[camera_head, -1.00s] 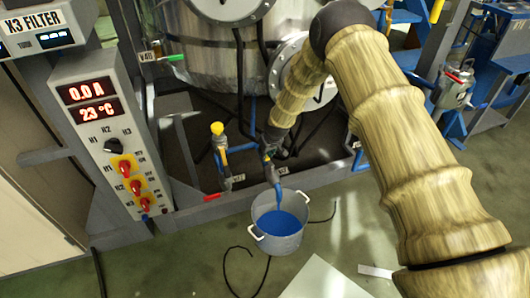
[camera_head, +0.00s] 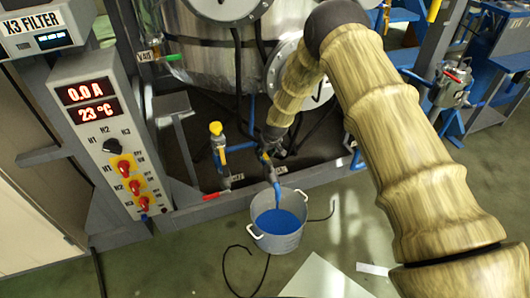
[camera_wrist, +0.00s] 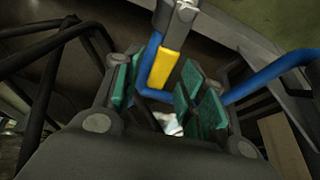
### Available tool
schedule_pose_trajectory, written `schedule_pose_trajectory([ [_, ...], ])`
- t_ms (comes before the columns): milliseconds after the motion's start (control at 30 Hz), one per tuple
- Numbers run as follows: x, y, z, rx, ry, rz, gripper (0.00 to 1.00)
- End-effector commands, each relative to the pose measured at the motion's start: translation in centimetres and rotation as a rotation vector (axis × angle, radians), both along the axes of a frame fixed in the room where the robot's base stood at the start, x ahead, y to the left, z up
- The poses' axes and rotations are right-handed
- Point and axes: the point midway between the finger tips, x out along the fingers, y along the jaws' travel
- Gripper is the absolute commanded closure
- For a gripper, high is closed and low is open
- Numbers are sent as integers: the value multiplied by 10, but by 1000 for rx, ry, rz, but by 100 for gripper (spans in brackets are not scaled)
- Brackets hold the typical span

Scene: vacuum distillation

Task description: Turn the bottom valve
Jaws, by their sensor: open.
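A blue pipe with a valve (camera_head: 266,157) ends in a spout just above a grey bucket (camera_head: 292,242) in the head view. In the wrist view a yellow valve handle (camera_wrist: 163,68) lies ahead of my gripper, on a grey and blue pipe. My gripper (camera_wrist: 158,88) is open, its green-padded fingers on either side of the lower end of the handle. I cannot tell whether the pads touch it. In the head view my gripper (camera_head: 268,142) is small and dark, close to the valve, and partly hides it.
Blue liquid (camera_head: 277,222) is in the bucket. Another yellow-handled valve (camera_head: 218,140) stands to the left. A red handle (camera_head: 212,196) and a grey frame beam (camera_head: 330,180) are near. The control box (camera_head: 112,140) reads 0.0 A and 23 °C. A steel vessel (camera_head: 205,45) stands behind.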

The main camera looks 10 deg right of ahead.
Motion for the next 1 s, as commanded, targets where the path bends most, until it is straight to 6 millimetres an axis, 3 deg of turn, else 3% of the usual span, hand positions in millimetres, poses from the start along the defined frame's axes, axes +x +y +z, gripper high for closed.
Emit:
schedule_pose_trajectory([
  [267, -4, -2, 15, -1, -2, 1, 59],
  [800, -33, -13, 87, 0, -1, -1, 59],
  [1000, -40, -15, 104, 0, 0, -1, 59],
])
